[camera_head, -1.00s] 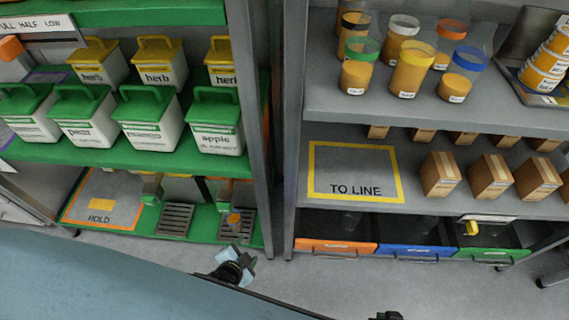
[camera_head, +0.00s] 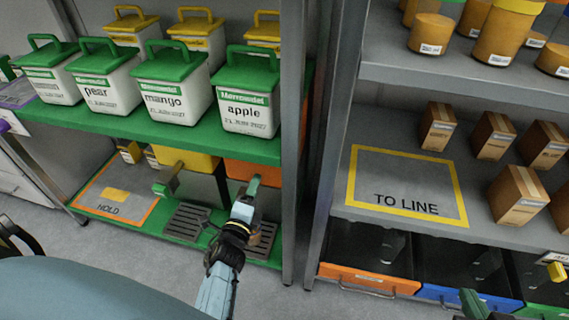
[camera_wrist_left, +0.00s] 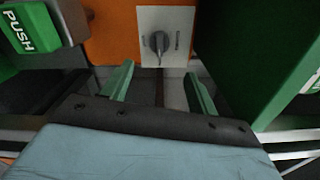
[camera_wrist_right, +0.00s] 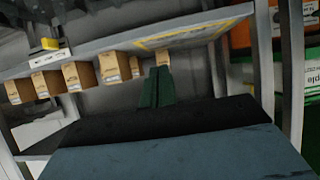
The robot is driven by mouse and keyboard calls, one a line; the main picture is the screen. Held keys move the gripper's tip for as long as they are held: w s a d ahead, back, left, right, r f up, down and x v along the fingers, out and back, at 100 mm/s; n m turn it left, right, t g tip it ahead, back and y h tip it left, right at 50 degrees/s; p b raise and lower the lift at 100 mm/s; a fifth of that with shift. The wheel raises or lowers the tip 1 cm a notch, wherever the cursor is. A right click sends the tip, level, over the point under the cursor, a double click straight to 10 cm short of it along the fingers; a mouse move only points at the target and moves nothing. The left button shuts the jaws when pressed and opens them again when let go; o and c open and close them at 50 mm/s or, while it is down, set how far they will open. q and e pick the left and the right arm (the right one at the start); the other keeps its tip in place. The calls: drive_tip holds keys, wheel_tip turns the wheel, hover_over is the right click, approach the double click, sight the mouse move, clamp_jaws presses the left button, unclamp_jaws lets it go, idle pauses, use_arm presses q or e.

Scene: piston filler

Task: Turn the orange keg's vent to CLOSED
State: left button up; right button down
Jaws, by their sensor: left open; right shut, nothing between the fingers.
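The orange keg (camera_head: 246,171) sits on the lower green shelf, mostly hidden by the shelf above and my left arm. In the left wrist view the keg's orange face (camera_wrist_left: 111,32) carries a pale plate with a grey vent knob (camera_wrist_left: 158,43). The knob's grip stands roughly upright between two labels too small to read. My left gripper (camera_head: 250,187) is open and empty in front of the keg; in its wrist view its green fingers (camera_wrist_left: 158,78) lie below the knob, apart from it. My right gripper (camera_wrist_right: 158,74) is shut and empty, low at the right in the head view (camera_head: 474,303).
A green PUSH part (camera_wrist_left: 32,27) is left of the plate, and a green panel (camera_wrist_left: 240,50) is close on the right. A yellow keg (camera_head: 188,160) stands left of the orange one. Drip grates (camera_head: 187,221) lie below. A grey post (camera_head: 291,150) rises to the right.

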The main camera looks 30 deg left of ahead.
use_arm(q)
drive_tip(key=b+x, duration=0.3)
drive_tip(key=x, duration=0.9)
use_arm(e)
drive_tip(key=w+a+r+t+y, duration=0.1)
drive_tip(key=a+r+t+y, duration=0.2)
drive_tip(key=r+t, duration=0.6)
drive_tip(key=shift+w+r, duration=0.3)
drive_tip(key=shift+r, duration=1.65)
use_arm(q)
drive_tip(key=shift+w+a+f, duration=0.1)
drive_tip(key=shift+c, duration=0.3)
drive_tip(key=c, duration=0.9)
